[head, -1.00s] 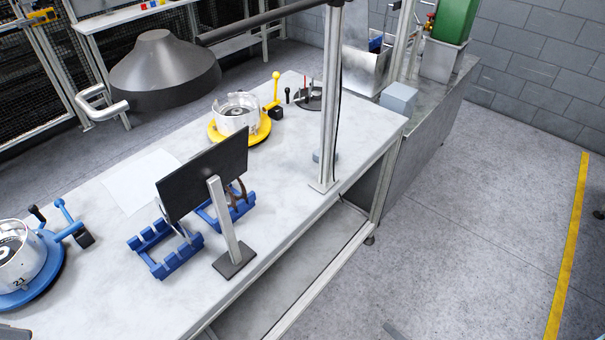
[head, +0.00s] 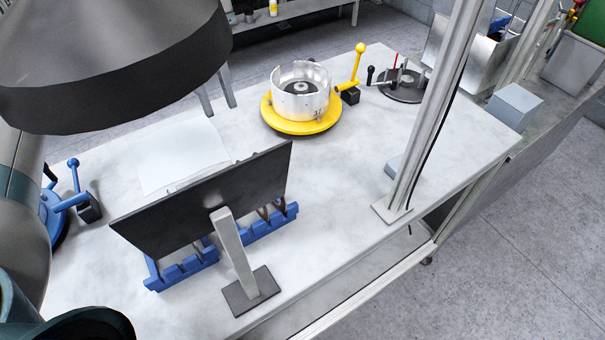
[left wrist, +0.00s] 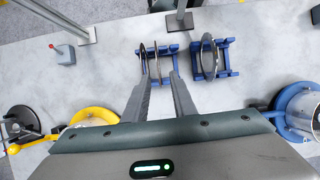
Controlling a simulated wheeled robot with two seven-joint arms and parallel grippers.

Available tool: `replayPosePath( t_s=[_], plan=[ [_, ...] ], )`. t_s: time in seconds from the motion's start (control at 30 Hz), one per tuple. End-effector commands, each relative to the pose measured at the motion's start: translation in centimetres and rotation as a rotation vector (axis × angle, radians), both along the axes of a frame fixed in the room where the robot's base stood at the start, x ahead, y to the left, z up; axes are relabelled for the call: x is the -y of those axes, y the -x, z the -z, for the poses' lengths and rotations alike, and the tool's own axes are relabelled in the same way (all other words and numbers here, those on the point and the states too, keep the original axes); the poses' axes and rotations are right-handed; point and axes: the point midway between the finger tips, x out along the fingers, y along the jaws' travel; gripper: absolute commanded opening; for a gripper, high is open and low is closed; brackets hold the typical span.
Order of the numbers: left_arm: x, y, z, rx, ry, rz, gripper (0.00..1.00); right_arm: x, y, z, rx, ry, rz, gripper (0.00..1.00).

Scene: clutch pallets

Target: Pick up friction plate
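Thin discs stand on edge in two blue racks behind a dark panel. In the left wrist view, two thin discs (left wrist: 157,62) stand in one rack (left wrist: 171,48). A larger grey disc (left wrist: 209,55) stands in the other rack (left wrist: 226,72). I cannot tell for sure which is the friction plate. In the head view the panel mostly hides them; brownish edges (head: 264,212) show in the right rack (head: 284,222). My left gripper (head: 220,113) shows only its fingers, apart and empty, beyond the panel. In the wrist view its fingers (left wrist: 160,77) point toward the two thin discs. My right gripper is not seen.
The dark panel (head: 200,200) on its stand blocks the near side of the racks. A yellow fixture with a metal drum (head: 300,127), a blue fixture (head: 60,225) and a metal post (head: 430,110) stand on the bench.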

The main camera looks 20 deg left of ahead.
Motion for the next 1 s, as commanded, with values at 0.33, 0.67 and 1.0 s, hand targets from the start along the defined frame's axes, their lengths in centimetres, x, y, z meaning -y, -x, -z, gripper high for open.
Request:
replayPosePath(
  t_s=[0.33, 0.67, 1.0],
  plan=[
    [0.2, -0.1, -0.3, 0.02, -0.008, 0.006, 0.24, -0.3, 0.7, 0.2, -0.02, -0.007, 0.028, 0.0],
    [0.5, 0.2, 0.8, 0.016, -0.007, 0.006, 0.24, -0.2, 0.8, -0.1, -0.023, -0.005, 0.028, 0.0],
    [1.6, 1.2, 4.1, 0.015, -0.006, 0.007, 0.24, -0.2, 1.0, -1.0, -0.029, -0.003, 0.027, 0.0]
  ],
)
